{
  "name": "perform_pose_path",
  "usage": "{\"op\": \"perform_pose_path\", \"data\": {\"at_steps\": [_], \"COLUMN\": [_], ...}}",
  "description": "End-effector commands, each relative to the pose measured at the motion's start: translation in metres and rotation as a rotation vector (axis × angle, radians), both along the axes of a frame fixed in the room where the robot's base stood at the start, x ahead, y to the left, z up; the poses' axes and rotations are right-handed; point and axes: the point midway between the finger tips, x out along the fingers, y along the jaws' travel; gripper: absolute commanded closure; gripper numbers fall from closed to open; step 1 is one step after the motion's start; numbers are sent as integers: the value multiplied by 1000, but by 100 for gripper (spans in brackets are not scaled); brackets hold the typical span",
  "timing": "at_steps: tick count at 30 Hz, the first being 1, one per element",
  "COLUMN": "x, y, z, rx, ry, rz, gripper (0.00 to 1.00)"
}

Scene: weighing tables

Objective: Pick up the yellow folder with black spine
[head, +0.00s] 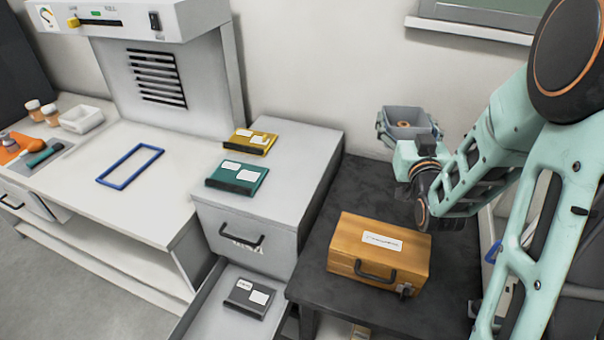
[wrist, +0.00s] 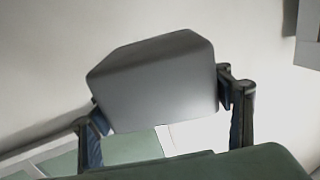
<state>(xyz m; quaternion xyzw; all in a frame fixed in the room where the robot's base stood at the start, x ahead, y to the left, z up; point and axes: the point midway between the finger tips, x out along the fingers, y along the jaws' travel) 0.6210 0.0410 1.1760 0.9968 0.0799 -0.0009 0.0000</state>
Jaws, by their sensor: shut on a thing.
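The yellow folder (head: 262,149) with white labels and a dark edge lies flat on top of the grey cabinet, at its back left. My gripper (wrist: 168,125) shows in the wrist view, its two dark fingers wide apart on either side of a smooth grey block-like thing (wrist: 155,85). I cannot tell what this thing is. A dark green surface (wrist: 200,168) in the near foreground hides the lower ends of the fingers. In the head view the end of my arm is above the right table, well right of the yellow folder; the fingers cannot be made out there.
A green folder (head: 222,184) lies in front of the yellow one on the cabinet (head: 300,160). A dark folder (head: 240,306) lies in the open drawer (head: 208,318). A wooden case (head: 350,252) and a grey bin (head: 384,128) are near my arm. A blue frame (head: 104,182) lies left.

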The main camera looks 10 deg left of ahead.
Motion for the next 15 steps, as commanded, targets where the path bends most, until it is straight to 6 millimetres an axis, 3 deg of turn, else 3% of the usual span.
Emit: {"op": "perform_pose_path", "data": {"at_steps": [8, 15], "x": [3, -14], "y": [71, 125], "z": [13, 15], "rx": [-2, -3], "ry": [-7, -5], "rz": [304, 577], "gripper": [56, 56]}}
